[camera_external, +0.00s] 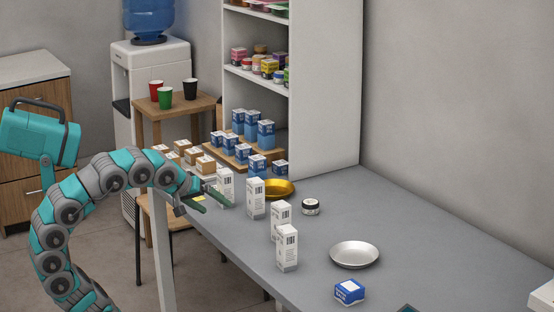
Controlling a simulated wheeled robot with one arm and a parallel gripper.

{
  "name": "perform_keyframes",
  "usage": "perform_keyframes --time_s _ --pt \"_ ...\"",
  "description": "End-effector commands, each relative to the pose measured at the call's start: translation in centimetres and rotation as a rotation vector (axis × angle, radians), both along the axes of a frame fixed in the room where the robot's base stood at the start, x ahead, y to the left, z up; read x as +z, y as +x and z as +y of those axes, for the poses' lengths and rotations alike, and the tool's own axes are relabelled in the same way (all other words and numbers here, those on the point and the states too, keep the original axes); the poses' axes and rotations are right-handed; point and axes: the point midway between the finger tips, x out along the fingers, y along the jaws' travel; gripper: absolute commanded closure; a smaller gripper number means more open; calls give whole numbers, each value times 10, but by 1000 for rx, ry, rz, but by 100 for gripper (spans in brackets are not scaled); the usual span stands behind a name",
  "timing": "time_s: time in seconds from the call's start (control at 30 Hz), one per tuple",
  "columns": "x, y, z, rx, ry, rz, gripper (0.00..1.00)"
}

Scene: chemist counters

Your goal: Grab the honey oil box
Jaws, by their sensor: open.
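My gripper (207,201) is open, with its green fingers spread at the counter's left edge. A tall white box (226,189) stands upright close to the fingertips; I cannot tell whether they touch it. More tall white boxes with barcodes stand in a row toward the front: one (256,199), another (281,221) and the nearest (287,249). Small tan boxes with white tops (206,165) sit behind my gripper. The labels are too small to read, so I cannot tell which box is the honey oil box.
Blue and white boxes (266,135) stand on a wooden step stand at the back. A gold dish (279,188), a dark-lidded jar (311,207), a silver dish (354,254) and a small blue box (349,292) are on the grey counter (400,222). Its right side is mostly clear.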

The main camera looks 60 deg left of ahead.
Motion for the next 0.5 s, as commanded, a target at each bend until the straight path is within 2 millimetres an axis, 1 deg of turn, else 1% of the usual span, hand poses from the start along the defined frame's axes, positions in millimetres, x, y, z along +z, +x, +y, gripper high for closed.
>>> perform_keyframes --time_s 0.03,0.17,0.2,0.23,0.4,0.5 --pt "4 7 -22 -59 30 -26 12" --pt "27 17 -80 -205 100 -112 12" --pt "31 19 -97 -247 141 -127 12" --pt "32 20 -109 -278 174 -139 12" --pt "38 15 -182 -453 341 -208 12" --pt "41 7 -216 -533 414 -250 12"
